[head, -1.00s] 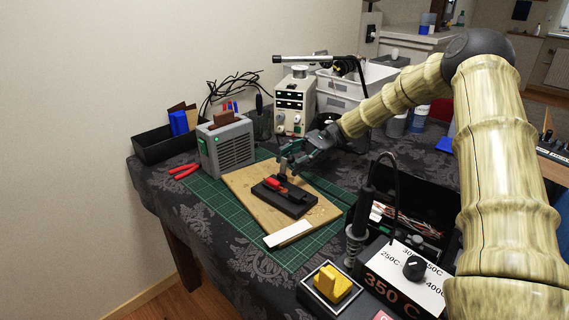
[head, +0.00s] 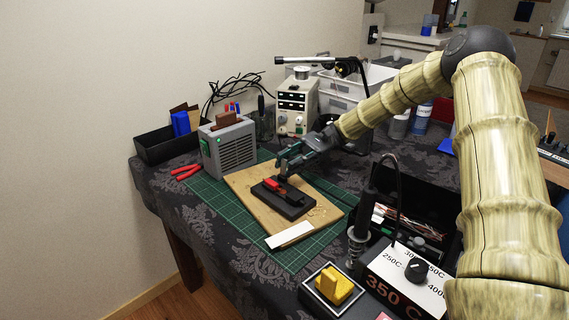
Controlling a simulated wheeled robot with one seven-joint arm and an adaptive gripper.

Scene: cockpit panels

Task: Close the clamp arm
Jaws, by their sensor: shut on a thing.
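A small clamp with a black base (head: 286,203) and a red part (head: 271,184) sits on a wooden board in the middle of the mat. Its grey upright arm (head: 283,172) stands at the back of the base, partly hidden by my gripper. My gripper (head: 284,166) reaches in from the right and is shut on this clamp arm. The exact contact between fingers and arm is too small to see clearly.
The wooden board (head: 249,197) lies on a green cutting mat (head: 205,203). A grey fan box (head: 228,148) stands behind left, and red pliers (head: 186,172) lie left. A white strip (head: 289,235) lies in front. A soldering iron stand (head: 357,240) rises at right.

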